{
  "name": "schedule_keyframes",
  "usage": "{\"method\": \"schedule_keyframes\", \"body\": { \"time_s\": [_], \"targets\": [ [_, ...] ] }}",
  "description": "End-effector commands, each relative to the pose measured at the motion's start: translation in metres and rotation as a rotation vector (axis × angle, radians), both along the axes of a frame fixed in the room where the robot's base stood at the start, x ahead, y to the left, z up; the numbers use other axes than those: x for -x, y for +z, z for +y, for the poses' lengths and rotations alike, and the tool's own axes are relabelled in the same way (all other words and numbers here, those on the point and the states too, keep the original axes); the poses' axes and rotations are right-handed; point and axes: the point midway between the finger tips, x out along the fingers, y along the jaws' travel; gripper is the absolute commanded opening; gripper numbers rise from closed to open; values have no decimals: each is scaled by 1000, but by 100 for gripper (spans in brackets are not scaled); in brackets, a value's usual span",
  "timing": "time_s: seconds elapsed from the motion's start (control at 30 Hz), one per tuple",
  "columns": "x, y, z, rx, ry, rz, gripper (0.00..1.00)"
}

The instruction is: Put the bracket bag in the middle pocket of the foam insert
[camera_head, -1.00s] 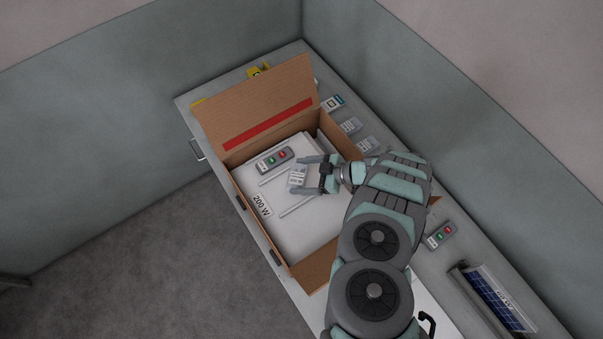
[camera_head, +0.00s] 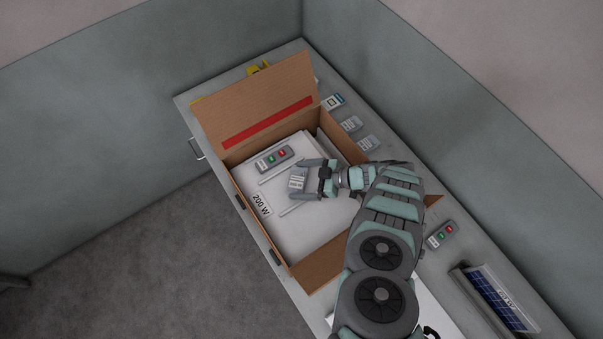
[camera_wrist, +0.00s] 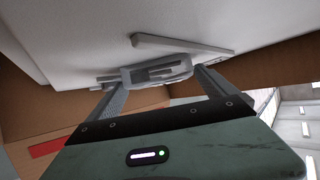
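The bracket bag (camera_head: 297,181) is small and grey with a pale printed label. It is over the middle section of the white foam insert (camera_head: 305,232), between two thin raised bars. My gripper (camera_head: 307,180) has its fingers on either side of the bag, and they look closed on it. In the wrist view, the grey bag (camera_wrist: 157,74) spans the gap between the fingertips (camera_wrist: 160,80), close to the white foam. Whether the bag touches the pocket floor is not clear.
The foam insert lies in an open cardboard box (camera_head: 240,188) with its lid (camera_head: 255,100) raised. A grey remote (camera_head: 274,158) with green and red buttons lies in its far section. Several similar bags (camera_head: 368,144), another remote (camera_head: 441,235) and a solar panel (camera_head: 495,298) are on the bench to the right.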

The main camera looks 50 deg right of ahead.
Motion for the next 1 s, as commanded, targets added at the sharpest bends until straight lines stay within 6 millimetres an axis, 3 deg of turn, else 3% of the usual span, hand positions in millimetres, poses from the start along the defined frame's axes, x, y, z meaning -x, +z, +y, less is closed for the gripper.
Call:
{"method": "schedule_keyframes", "body": {
  "time_s": [0.37,0.8,1.0],
  "targets": [
    [0,4,0,0,0,0,100],
    [49,34,-32,2,0,1,100],
    [55,38,-35,1,0,1,100]
  ]
}}
